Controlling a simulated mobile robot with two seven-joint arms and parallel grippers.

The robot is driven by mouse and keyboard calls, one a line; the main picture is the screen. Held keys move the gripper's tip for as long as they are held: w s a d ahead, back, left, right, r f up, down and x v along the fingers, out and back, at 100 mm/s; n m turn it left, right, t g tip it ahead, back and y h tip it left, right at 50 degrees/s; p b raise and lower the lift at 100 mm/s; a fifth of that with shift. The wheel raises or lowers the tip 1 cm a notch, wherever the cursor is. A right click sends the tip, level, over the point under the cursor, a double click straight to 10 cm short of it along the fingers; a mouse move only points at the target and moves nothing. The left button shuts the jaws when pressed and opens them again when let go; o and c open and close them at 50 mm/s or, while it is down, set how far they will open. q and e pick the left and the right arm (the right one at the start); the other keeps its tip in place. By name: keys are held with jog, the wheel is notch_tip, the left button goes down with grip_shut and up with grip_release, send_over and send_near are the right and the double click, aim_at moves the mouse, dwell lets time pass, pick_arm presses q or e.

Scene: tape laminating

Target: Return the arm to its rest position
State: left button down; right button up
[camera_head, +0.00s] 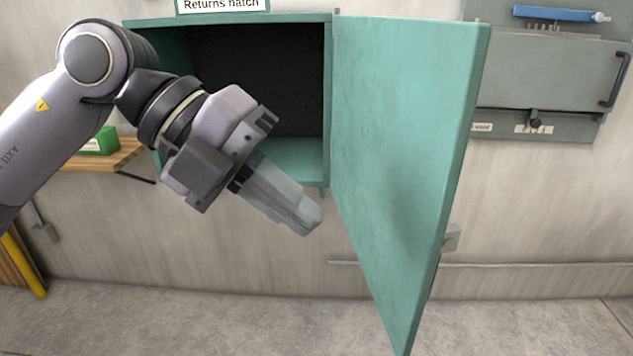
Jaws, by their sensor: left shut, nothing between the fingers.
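My left arm comes in from the left, and its gripper (308,218) hangs in front of the teal hatch cabinet (232,19). The gripper's fingers are together with nothing between them, and they point down and to the right. The cabinet's door (405,140) stands wide open, swung out to the right of the gripper. A gap shows between the fingertips and the door in the picture. The dark inside of the cabinet is partly hidden behind my arm and gripper. My right gripper is not in view.
A label reading "Returns hatch" (222,5) is above the cabinet. A wooden shelf (122,157) with a green box (101,142) is at the left. A grey wall unit (560,75) with a handle is at the right. The floor (230,325) below is clear.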

pick_arm(q)
jog(key=s+d+g+h+p, duration=0.1)
jog(key=d+g+h, duration=0.3)
jog(key=h, duration=0.4)
jog(key=w+a+f+n+t+y+p, duration=0.1)
jog(key=w+a+f+n+t+y, duration=0.25)
jog(key=n+t, duration=0.5)
jog(key=w+a+f+n+t+y+p, duration=0.1)
jog(key=w+a+f+n+t, duration=0.25)
jog(key=f+n+t, duration=0.55)
jog(key=w+a+f+n+t+y, duration=0.25)
jog(key=a+f+n+t, duration=0.2)
jog(key=n+t, duration=0.4)
jog(key=s+a+f+n+g+y, duration=0.3)
jog(key=s+f, duration=0.2)
jog(key=f, duration=0.3)
jog(key=s+a+f+n+g+y+p, duration=0.1)
jog(key=s+a+f+n+g+y, duration=0.2)
jog(key=s+f, duration=0.3)
jog(key=s+a+f+n+g+y, duration=0.2)
jog(key=s+a+f+g, duration=0.1)
jog(key=f, duration=0.9)
jog(key=shift+s+a+f+n+g+y, duration=0.15)
jog(key=shift+s+a+n+g+y, duration=0.25)
jog(key=shift+s+g, duration=0.55)
